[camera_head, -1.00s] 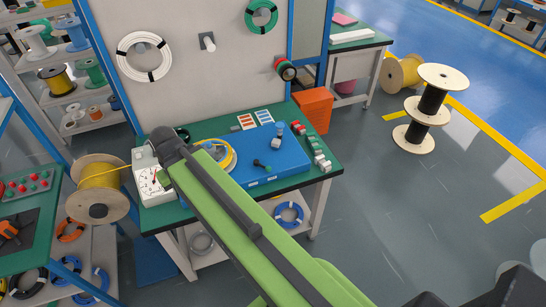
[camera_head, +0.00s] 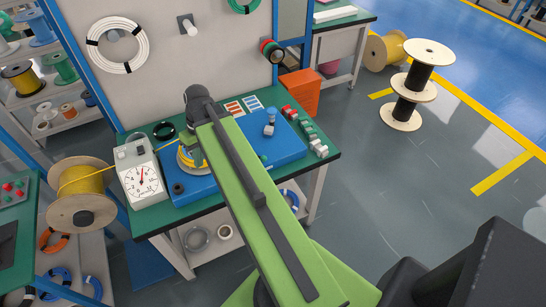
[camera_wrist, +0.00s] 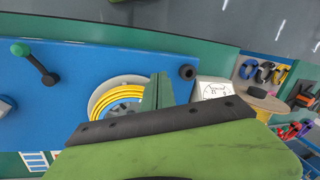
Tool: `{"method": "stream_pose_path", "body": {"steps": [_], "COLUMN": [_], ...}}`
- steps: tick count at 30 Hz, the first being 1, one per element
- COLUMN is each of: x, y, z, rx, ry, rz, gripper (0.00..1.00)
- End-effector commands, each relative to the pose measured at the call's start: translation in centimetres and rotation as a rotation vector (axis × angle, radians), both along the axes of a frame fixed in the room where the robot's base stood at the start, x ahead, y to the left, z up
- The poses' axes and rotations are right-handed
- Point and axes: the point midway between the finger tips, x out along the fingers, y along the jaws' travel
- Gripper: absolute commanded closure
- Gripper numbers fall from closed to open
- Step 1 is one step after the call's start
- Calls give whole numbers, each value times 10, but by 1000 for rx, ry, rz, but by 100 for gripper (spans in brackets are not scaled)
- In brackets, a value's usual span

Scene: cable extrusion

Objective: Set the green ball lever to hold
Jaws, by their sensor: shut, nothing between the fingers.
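The green ball lever (camera_wrist: 36,62) lies at the left of the wrist view: a green ball on a dark arm with a dark hub, on the blue panel (camera_wrist: 60,120). My gripper (camera_wrist: 159,92) is shut and empty. In the wrist view its green fingers stand over the right side of the yellow cable coil (camera_wrist: 115,104), well to the right of the lever and apart from it. No hold mark is readable.
A white dial gauge (camera_head: 142,180) stands at the panel's left end, and a black knob (camera_wrist: 187,72) sits near it. A blue-topped knob (camera_head: 270,123) and a row of small blocks (camera_head: 305,132) lie to the right. A yellow cable spool (camera_head: 82,192) stands left of the bench.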

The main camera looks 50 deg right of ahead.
Motion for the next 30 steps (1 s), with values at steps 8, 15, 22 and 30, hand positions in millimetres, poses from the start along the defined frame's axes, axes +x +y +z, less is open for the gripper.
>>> {"method": "stream_pose_path", "body": {"steps": [8,15,22,30], "x": [-73,-143,-157,-155], "y": [-198,-288,-301,-298], "z": [-29,-26,-22,-28], "rx": [228,266,264,264], "ry": [-240,-453,-494,-491], "rz": [-30,-23,-17,-18], "gripper": [100,100,100,100]}}
